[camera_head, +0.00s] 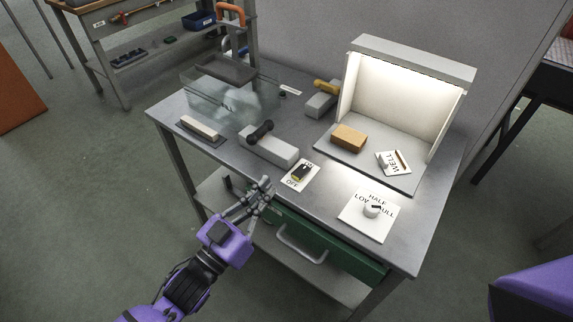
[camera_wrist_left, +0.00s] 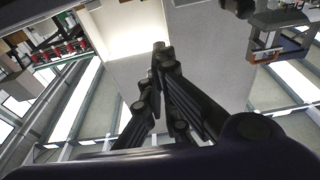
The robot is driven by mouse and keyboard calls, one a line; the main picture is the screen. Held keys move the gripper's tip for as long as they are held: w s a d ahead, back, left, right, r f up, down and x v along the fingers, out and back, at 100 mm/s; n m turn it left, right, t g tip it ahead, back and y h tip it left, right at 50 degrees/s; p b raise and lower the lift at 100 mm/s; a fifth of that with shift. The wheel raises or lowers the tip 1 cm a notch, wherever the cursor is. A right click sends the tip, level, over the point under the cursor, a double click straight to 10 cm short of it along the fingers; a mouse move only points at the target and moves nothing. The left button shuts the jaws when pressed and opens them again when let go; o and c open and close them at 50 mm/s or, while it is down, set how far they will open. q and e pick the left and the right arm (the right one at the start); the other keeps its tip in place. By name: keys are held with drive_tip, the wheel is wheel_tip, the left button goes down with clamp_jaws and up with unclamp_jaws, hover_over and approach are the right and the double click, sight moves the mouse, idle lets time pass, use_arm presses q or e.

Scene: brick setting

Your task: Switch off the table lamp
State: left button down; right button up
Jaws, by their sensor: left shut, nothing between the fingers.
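The lit light box (camera_head: 398,98) stands at the back right of the table, with its inner walls glowing bright. My right gripper is out of view.
A brown block (camera_head: 349,138) and a small WELL plate (camera_head: 394,163) are in the light box. A green drawer (camera_head: 325,245) is below.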

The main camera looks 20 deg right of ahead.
use_arm(q)
wheel_tip(320, 180, up, 2)
drive_tip(key=p, duration=0.1)
hover_over(301, 172)
drive_tip(key=r+v, duration=0.1)
drive_tip(key=v, duration=0.3)
drive_tip(key=shift+w+d+f, duration=0.1)
drive_tip(key=shift+f, duration=0.05)
drive_tip(key=f, duration=0.3)
drive_tip(key=shift+s+a, duration=0.25)
drive_tip(key=shift+a, duration=0.1)
drive_tip(key=shift+s+a+f, duration=0.1)
drive_tip(key=shift+a+f, duration=0.05)
drive_tip(key=shift+f, duration=0.5)
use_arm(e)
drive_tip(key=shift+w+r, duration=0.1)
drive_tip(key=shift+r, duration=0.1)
